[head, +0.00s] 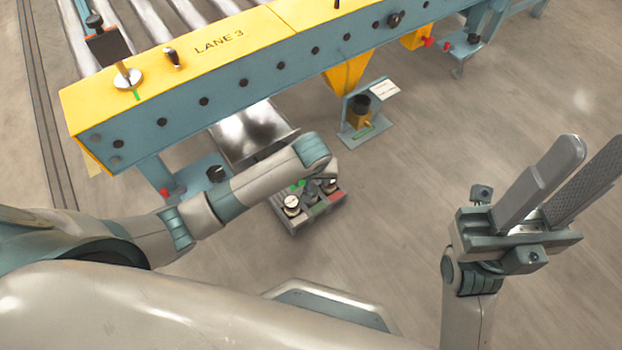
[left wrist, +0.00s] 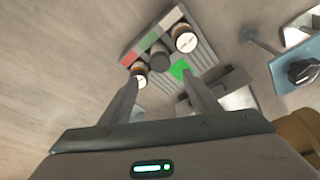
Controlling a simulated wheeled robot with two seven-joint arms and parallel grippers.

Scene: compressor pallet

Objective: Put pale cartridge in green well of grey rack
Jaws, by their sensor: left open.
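The grey rack (head: 298,222) is on the floor side below the conveyor, with red and green strips. It also shows in the left wrist view (left wrist: 208,62). The bright green well (left wrist: 180,69) looks empty. A second pale-topped cartridge (left wrist: 140,72) is partly hidden by my left finger. A dark round piece (left wrist: 160,57) stands between them. My left gripper (left wrist: 159,88) is open and empty above the rack. My right gripper (head: 592,155) is raised at the right, fingers apart, empty.
The yellow and blue LANE 3 conveyor (head: 225,55) runs behind the rack. A shiny metal tray (head: 250,140) lies next to my left forearm. A small blue stand (head: 352,138) with a dark knob is right of the rack. The floor to the right is clear.

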